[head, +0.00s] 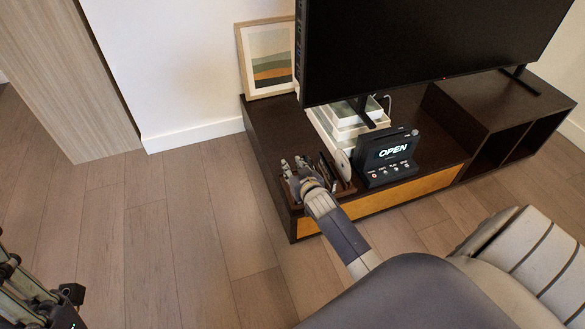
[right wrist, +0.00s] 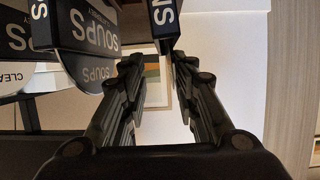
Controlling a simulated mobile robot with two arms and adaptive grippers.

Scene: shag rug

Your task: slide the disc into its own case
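A pale round disc (head: 343,165) shows partly in the head view, beside the left side of a black player (head: 388,155) whose screen reads OPEN. Dark cases stand in a brown rack (head: 342,189) left of the player. Another black case edge (right wrist: 164,22) lies at the fingertips. My right gripper (head: 297,170) is over the rack's left end; its fingers (right wrist: 155,62) are apart. My left gripper (head: 62,305) is partly cut off at lower left.
A large television (head: 430,40) stands above the dark cabinet (head: 268,130). A framed picture (head: 268,60) leans on the wall at the cabinet's left. The wooden floor at left is clear.

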